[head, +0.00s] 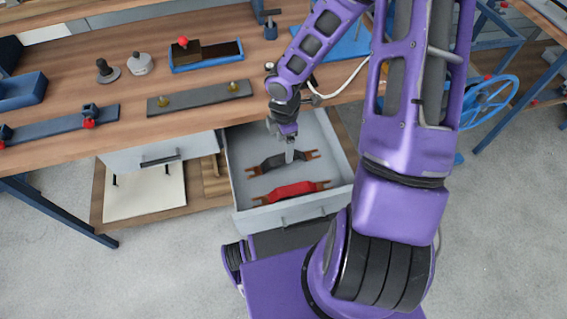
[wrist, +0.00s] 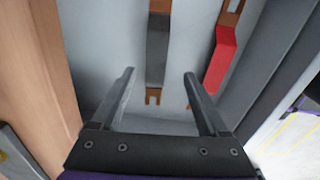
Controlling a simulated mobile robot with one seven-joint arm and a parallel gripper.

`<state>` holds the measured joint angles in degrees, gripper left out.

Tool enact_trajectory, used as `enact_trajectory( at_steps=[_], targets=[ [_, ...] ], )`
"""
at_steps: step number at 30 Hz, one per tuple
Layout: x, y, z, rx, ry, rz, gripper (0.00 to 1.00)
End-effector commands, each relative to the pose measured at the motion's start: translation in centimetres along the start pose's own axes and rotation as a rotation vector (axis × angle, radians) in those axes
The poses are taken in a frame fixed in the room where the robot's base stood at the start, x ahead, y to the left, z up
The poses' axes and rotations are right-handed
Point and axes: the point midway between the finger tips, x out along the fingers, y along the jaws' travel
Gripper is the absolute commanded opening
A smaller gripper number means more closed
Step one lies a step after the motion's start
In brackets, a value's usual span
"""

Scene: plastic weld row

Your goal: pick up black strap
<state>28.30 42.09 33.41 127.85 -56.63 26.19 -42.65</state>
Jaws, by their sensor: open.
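The black strap (head: 272,163) lies in the open grey drawer (head: 237,180), with brown forked ends. In the wrist view the black strap (wrist: 156,58) runs away from me, its near forked end showing between the fingers. My gripper (head: 289,153) is over the strap in the head view and hides part of it. In the wrist view my gripper (wrist: 158,73) is open and nothing is held. I cannot tell how high the fingertips are above the strap.
A red strap (head: 293,191) lies parallel in the same drawer, nearer its front; in the wrist view it is right of the gripper (wrist: 221,55). Drawer walls surround both straps. The wooden workbench (head: 135,115) above holds several fixtures and tools.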

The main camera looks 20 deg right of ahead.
Motion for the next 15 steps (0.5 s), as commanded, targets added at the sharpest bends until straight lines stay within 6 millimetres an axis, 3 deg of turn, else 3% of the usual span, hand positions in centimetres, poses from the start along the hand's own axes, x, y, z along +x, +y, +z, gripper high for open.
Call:
enact_trajectory(
  at_steps=[5,15],
  targets=[
    [1.2,0.0,0.0,-0.001,0.000,-0.001,0.78],
    [5.7,0.6,0.0,-0.001,0.000,0.000,0.78]
  ],
)
